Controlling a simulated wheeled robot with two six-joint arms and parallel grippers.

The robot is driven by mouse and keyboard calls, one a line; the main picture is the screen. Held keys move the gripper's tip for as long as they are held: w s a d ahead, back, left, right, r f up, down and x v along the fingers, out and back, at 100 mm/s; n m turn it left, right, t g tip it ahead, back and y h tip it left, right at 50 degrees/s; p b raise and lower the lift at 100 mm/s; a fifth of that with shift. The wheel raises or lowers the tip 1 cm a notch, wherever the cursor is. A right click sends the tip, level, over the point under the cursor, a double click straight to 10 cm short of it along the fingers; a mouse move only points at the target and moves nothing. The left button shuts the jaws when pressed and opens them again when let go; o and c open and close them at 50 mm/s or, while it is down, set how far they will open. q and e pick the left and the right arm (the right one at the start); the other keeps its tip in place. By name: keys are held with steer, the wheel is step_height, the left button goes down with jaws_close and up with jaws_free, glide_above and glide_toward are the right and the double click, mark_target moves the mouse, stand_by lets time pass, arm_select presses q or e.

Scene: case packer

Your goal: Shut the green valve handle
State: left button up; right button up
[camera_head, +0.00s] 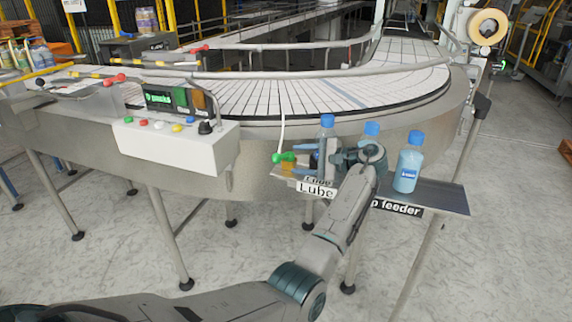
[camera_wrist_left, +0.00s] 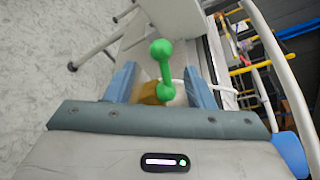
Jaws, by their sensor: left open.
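The green valve handle (camera_head: 284,157) is a small bar with round ends on the Lube unit at the conveyor's front side. It also shows in the left wrist view (camera_wrist_left: 164,68), lying lengthwise between the fingers, with a yellow-brown part (camera_wrist_left: 149,94) beneath its near end. My left gripper (camera_head: 307,164) is just right of the handle, with its fingers pointing left towards it. In the left wrist view the two blue fingers of this gripper (camera_wrist_left: 160,80) stand apart on either side of the handle, with gaps visible. My right gripper is not in view.
Blue-capped bottles, one (camera_head: 408,166) on the dark feeder shelf (camera_head: 445,197), stand close to my left arm. A white control box (camera_head: 172,146) with coloured buttons is to the left. The curved conveyor (camera_head: 330,88) runs behind. Open floor lies in front.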

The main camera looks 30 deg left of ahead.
arm_select(q)
steer(key=shift+b+v, duration=0.3)
steer(key=shift+v, duration=1.15)
